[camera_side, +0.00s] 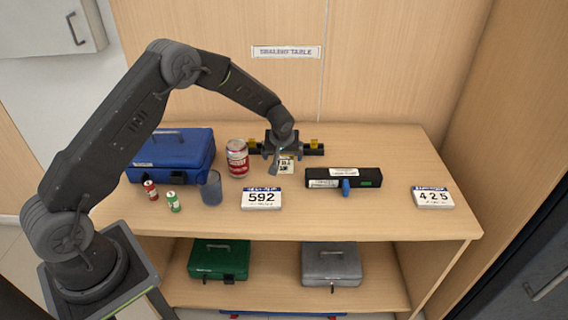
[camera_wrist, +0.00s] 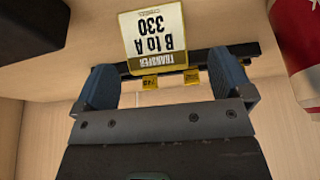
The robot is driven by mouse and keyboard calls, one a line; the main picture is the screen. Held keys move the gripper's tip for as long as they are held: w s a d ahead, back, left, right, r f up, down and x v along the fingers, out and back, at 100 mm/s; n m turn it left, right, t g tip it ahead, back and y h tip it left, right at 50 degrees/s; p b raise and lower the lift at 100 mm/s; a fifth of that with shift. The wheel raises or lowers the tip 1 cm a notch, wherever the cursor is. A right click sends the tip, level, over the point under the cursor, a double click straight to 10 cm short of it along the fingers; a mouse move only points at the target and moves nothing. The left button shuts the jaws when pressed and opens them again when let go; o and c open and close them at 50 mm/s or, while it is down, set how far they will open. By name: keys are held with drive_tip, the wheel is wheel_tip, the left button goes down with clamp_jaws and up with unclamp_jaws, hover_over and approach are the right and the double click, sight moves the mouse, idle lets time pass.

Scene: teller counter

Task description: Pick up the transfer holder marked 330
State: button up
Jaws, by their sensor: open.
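The transfer holder marked 330 (camera_side: 286,165) shows in the side view as a small white and yellow card near the back of the table. In the wrist view the holder (camera_wrist: 153,35) appears upside down, reading "TRANSFER B to A 330", with a yellow edge. My gripper (camera_side: 277,158) is over the table beside it and partly covers it. In the wrist view my gripper (camera_wrist: 164,72) is open, with blue-padded fingers on either side of the holder's near end and gaps at both sides. I cannot tell whether the fingers are level with it.
A black bar with yellow pieces (camera_side: 314,149) lies just behind. A red can (camera_side: 237,160) stands close on the left. Cards 592 (camera_side: 261,199) and 425 (camera_side: 433,198), a black case (camera_side: 327,178), a blue box (camera_side: 172,158) and a cup (camera_side: 211,188) are around.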

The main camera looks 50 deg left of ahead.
sight(284, 159)
drive_tip(key=x, duration=0.4)
drive_tip(key=shift+d+f, duration=0.1)
drive_tip(key=shift+d, duration=0.1)
drive_tip(key=shift+c, duration=0.3)
drive_tip(key=c, duration=1)
drive_tip(key=shift+o, duration=0.2)
